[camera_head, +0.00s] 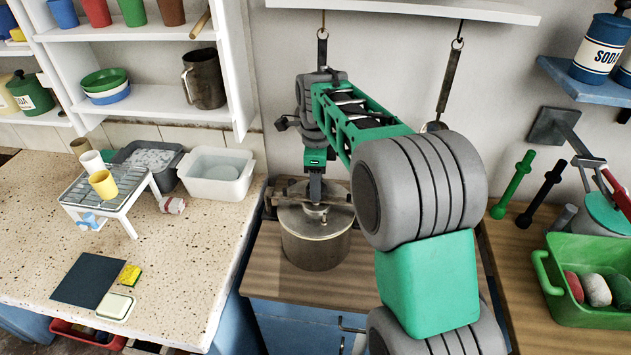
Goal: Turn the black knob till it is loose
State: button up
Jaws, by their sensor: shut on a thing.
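A metal pot (316,248) with a lid stands on the wooden counter in the middle of the view. A bar (341,215) lies across the lid. My gripper (316,204) points down at the middle of the lid from above. It is shut on the black knob at the centre of the bar. The knob is mostly hidden by the gripper, so its looseness cannot be told.
A speckled worktop at left bears a rack (128,205), a white basin (215,172) and a sponge (130,275). At right are a green tub (590,318) and two upright dumbbell-shaped tools. A white shelf (410,10) hangs above my arm.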

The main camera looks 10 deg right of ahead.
jog(key=n, duration=1.3)
jog(key=shift+r+n+p, duration=0.1)
jog(key=shift+n+p, duration=0.25)
jog(key=shift+n, duration=0.05)
jog(key=n, duration=1.3)
jog(key=shift+n, duration=0.3)
jog(key=n, duration=1.3)
jog(key=shift+n, duration=1.9)
